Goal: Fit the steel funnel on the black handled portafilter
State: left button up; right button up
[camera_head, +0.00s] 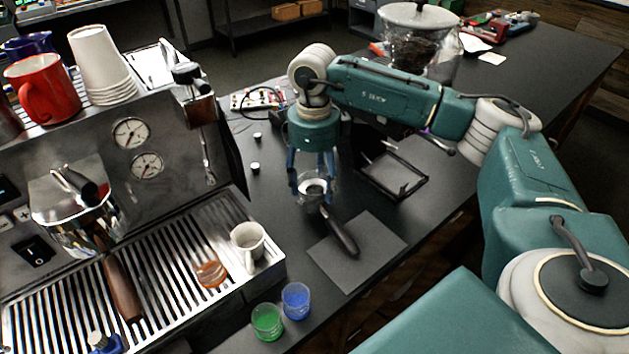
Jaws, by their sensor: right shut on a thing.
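My right gripper (313,180) points down over the counter, just beyond the grey mat. It is shut on the steel funnel (312,187), a small shiny ring between its fingers. The black handled portafilter lies directly below, its black handle (342,234) reaching toward the front right over the mat. The fingers and the funnel hide most of the portafilter's head. I cannot tell whether the funnel touches the basket or is slightly above it. My left gripper is not in view.
The espresso machine (150,200) fills the left, with a white cup (248,243) on its drip tray. A green glass (267,320) and a blue glass (296,299) stand in front of the grey mat (362,258). A black stand (392,176) is right of the gripper; a grinder (415,45) stands behind.

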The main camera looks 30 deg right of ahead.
jog(key=shift+f, duration=0.1)
jog(key=o, duration=1.2)
jog(key=shift+o, duration=0.2)
notch_tip(320, 180, up, 12)
jog(key=shift+w, duration=0.1)
